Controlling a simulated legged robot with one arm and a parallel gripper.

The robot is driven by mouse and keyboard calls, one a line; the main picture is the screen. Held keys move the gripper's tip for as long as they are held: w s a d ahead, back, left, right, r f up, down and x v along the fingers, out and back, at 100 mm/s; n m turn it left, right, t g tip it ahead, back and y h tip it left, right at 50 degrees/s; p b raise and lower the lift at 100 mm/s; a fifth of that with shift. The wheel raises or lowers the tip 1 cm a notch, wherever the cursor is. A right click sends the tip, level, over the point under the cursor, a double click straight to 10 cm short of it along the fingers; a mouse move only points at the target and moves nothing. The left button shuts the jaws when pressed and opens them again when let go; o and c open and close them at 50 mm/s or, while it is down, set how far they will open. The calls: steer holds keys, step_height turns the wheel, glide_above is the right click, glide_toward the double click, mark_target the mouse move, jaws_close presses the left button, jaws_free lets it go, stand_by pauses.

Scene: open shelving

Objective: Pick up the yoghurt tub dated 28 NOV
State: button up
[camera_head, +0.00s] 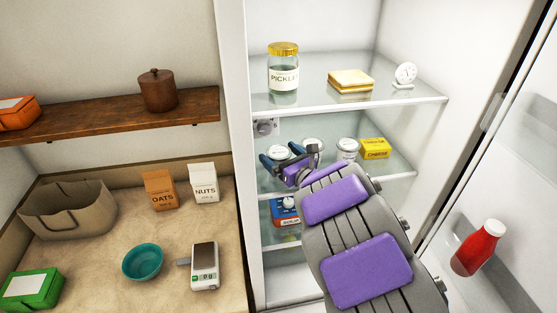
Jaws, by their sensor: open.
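Several white-lidded tubs stand on the fridge's middle glass shelf: a left tub (279,152), a middle tub (313,144) and a right tub (347,148). They look like yoghurt tubs, but no date can be read on any of them. My gripper (282,157) is open at the front of this shelf, in front of the left tub and partly covering it. I cannot tell whether it touches the tub. My purple-padded arm hides part of the shelf below the middle and right tubs.
A yellow cheese pack (375,148) sits right of the tubs. The upper glass shelf (320,100) holds a pickle jar (283,75), a sandwich (350,81) and a white dial (404,75). The fridge door with a red bottle (478,248) stands open at right.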

steer(key=shift+w+a, duration=0.45)
steer(key=shift+w, duration=0.1)
steer(key=c, duration=1)
steer(key=shift+r, duration=0.15)
